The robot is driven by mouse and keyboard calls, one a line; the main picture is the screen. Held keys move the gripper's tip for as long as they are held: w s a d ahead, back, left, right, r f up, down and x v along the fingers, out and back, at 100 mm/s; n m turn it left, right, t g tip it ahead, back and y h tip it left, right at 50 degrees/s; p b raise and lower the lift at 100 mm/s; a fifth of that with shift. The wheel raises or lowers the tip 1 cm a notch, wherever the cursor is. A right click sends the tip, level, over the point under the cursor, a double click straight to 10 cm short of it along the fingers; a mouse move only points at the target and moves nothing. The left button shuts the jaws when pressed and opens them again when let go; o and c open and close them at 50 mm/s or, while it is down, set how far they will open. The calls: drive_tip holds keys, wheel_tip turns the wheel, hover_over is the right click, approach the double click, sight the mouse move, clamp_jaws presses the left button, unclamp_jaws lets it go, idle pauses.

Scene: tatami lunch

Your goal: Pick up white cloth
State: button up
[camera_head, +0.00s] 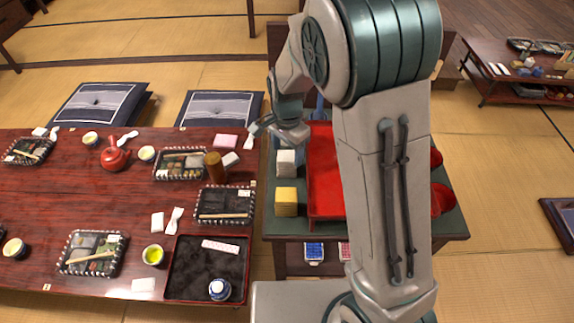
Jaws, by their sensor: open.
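My gripper (276,133) is open and empty, held above the gap between the low table and the cart. A white folded stack (286,162), perhaps cloths, stands on the cart's left edge just below it. A yellow stack (286,199) stands nearer on the same edge. Small white pieces lie on the low table: one (230,160) beside the brown cup, one (157,222) near the middle, and one (143,285) at the front. I cannot tell for sure which of these are cloth. My arm hides much of the cart.
The dark red low table (110,205) carries bento boxes, a red teapot (114,155), a brown cup (214,167) and a black tray (188,281). A red tray (324,185) lies on the green cart (290,228). Dark cushions (220,108) lie behind the table.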

sight(287, 155)
wheel_tip(287, 155, down, 4)
drive_tip(key=shift+r, duration=0.2)
drive_tip(key=shift+c, duration=0.3)
drive_tip(key=c, duration=0.7)
drive_tip(key=shift+r, duration=0.1)
wheel_tip(287, 155, up, 18)
drive_tip(key=shift+p, duration=0.4)
drive_tip(key=shift+o, duration=0.5)
